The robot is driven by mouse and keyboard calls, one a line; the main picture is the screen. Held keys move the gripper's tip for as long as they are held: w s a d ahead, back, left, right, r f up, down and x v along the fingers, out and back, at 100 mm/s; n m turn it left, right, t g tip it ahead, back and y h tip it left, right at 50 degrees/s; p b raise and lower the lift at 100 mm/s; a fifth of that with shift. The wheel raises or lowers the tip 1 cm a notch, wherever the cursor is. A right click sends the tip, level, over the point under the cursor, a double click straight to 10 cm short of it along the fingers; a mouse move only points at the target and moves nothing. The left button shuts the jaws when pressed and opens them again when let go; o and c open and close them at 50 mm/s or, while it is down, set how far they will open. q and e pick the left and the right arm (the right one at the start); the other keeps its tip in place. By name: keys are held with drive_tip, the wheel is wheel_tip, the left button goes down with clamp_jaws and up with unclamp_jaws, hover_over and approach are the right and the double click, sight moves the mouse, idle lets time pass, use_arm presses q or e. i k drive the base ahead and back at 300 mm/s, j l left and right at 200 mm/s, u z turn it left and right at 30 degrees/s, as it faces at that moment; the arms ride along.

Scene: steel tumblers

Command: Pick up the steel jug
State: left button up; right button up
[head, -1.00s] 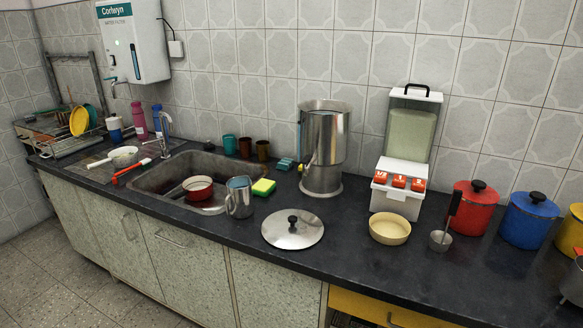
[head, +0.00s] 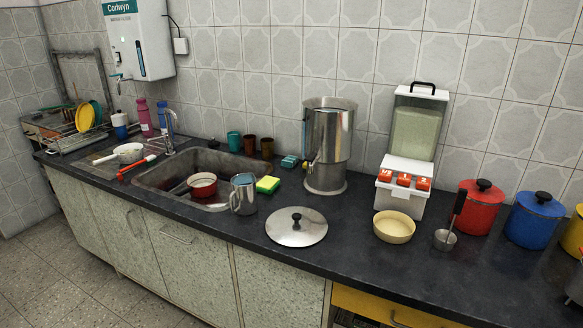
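The steel jug (head: 243,196) stands upright on the dark counter, at the front right corner of the sink. Its handle points to the left and its top is open. Neither of my grippers shows in the head view.
A steel lid (head: 296,227) lies right of the jug, and a yellow-green sponge (head: 267,185) lies just behind it. A red pot (head: 202,186) sits in the sink (head: 160,180). A tall steel water container (head: 327,150) stands behind the lid. The counter front edge is clear.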

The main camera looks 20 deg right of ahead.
sight(243, 196)
drive_tip(key=i+l, duration=0.15)
drive_tip(key=l, duration=0.25)
drive_tip(key=i+l+u, duration=0.1)
drive_tip(key=l, duration=0.3)
drive_tip(key=i+l, duration=0.25)
drive_tip(key=l, duration=0.15)
